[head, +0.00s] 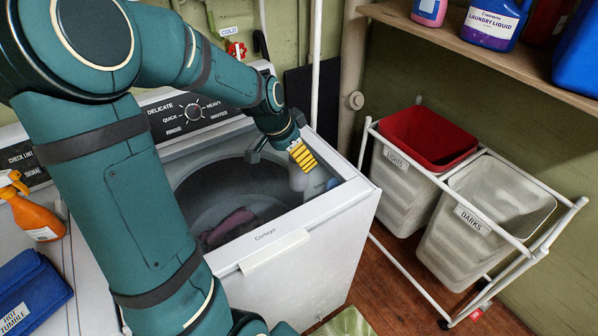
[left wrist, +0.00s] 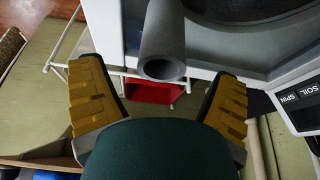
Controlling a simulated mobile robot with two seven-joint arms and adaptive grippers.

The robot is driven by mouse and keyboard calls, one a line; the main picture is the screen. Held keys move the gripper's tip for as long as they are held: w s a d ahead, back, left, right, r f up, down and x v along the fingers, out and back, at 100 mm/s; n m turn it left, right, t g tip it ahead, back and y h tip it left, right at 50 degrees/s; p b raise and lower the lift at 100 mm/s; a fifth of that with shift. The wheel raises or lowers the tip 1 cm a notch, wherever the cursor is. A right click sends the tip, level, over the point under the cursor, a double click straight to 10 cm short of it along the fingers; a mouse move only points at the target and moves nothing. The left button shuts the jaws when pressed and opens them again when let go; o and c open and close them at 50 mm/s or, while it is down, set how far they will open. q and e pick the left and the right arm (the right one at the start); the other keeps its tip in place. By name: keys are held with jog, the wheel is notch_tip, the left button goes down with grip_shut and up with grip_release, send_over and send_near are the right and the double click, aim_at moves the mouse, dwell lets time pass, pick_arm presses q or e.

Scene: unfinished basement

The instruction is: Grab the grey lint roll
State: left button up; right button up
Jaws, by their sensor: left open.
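The grey lint roll (left wrist: 163,42) is a dark grey hollow cylinder in the left wrist view, with its open end towards the camera. In the head view my left gripper (head: 299,156), with yellow ribbed pads, is above the right side of the washer's top. A pale grey piece just below the pads (head: 298,179) looks like the roll, partly hidden by the gripper. The left gripper is open. My right gripper is in neither view.
The open washer (head: 310,222) has dark reddish cloth (head: 230,222) in its drum. Right of it stands a white-framed cart with a red-lined LIGHTS hamper (head: 408,188) and a DARKS hamper (head: 470,240). A shelf (head: 480,55) holds detergent. An orange spray bottle (head: 33,212) stands left.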

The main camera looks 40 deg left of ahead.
aim_at(298, 180)
pick_arm(q)
jog(key=x, duration=0.5)
jog(key=shift+w+a+b, duration=0.1)
jog(key=shift+w+b, duration=0.1)
jog(key=shift+b, duration=0.1)
jog(key=c, duration=1.2)
